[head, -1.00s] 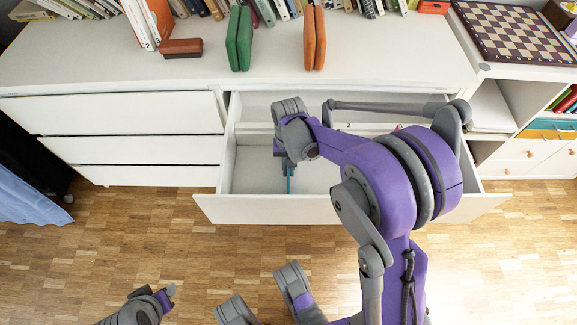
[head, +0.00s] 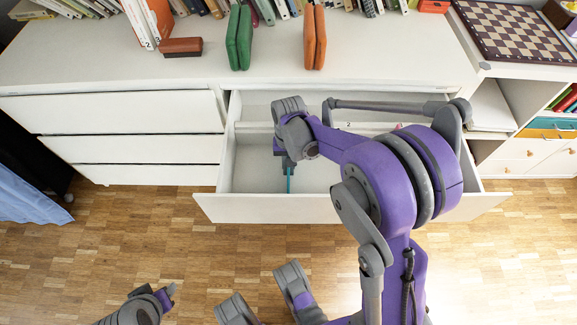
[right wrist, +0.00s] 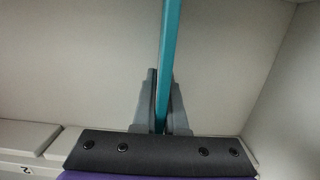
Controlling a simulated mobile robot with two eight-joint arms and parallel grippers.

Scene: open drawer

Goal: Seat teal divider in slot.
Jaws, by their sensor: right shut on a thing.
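The teal divider (head: 289,181) shows as a thin edge inside the open white drawer (head: 400,207), near its left part. In the right wrist view the divider (right wrist: 171,45) runs upward from between the fingers. My right gripper (right wrist: 161,112) is shut on the divider and points down into the drawer; in the head view it is partly hidden under my wrist. I cannot tell whether the divider's lower edge touches the drawer floor, and the slot is hidden. My left gripper (head: 170,291) is over the floor at the lower left, away from the drawer, its fingers too small to judge.
The dresser top (head: 100,70) holds books, a green case (head: 239,38), an orange case (head: 314,38) and a brown box (head: 181,47). Shut drawers (head: 120,112) are at the left. A shelf unit with a chessboard (head: 520,33) stands at the right.

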